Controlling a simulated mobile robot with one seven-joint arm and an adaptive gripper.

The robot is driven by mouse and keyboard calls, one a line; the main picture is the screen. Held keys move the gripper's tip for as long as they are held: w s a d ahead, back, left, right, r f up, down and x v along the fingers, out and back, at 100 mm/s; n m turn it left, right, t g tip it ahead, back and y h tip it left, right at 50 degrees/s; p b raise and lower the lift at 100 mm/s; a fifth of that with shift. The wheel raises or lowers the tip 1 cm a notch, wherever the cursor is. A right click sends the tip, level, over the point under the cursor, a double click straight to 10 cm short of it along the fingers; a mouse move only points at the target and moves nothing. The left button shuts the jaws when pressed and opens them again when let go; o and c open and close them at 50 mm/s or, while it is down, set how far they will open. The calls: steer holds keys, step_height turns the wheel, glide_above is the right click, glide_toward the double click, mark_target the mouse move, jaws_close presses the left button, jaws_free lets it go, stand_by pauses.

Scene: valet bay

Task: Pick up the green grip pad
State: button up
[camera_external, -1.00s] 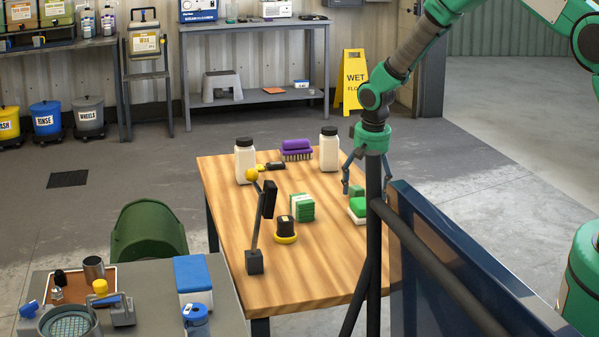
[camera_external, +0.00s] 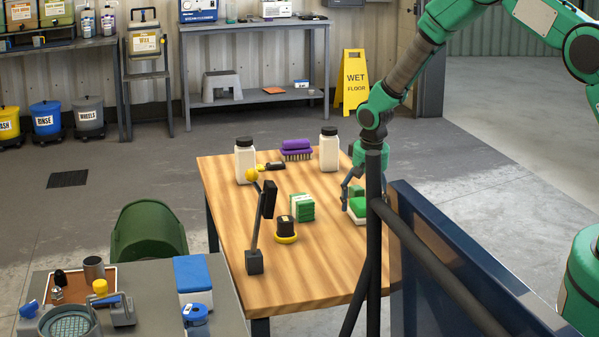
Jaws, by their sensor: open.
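A green pad with a pale lower layer (camera_external: 357,207) lies on the wooden table's right side, partly hidden by a dark post. A green block with white bands (camera_external: 302,207) stands left of it, near the table's middle. I cannot tell for certain which is the grip pad. My gripper (camera_external: 356,196) is open and points down over the right-hand green pad. Its left finger is beside the pad's left edge; the other finger is mostly hidden behind the post. I cannot tell whether a finger touches the pad.
The wooden table (camera_external: 235,215) also holds a black-and-yellow round item (camera_external: 285,230), a dark stand with a yellow knob (camera_external: 255,225), two white bottles (camera_external: 245,162) and a purple brush (camera_external: 296,149). A dark post (camera_external: 373,230) and blue panel (camera_external: 450,260) stand in front at right.

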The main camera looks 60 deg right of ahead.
steer(key=shift+w+d+f, duration=0.1)
steer(key=shift+f, duration=0.6)
steer(key=shift+f, duration=0.25)
stand_by(0.6)
steer(key=shift+c, duration=0.5)
steer(key=c, duration=1.1)
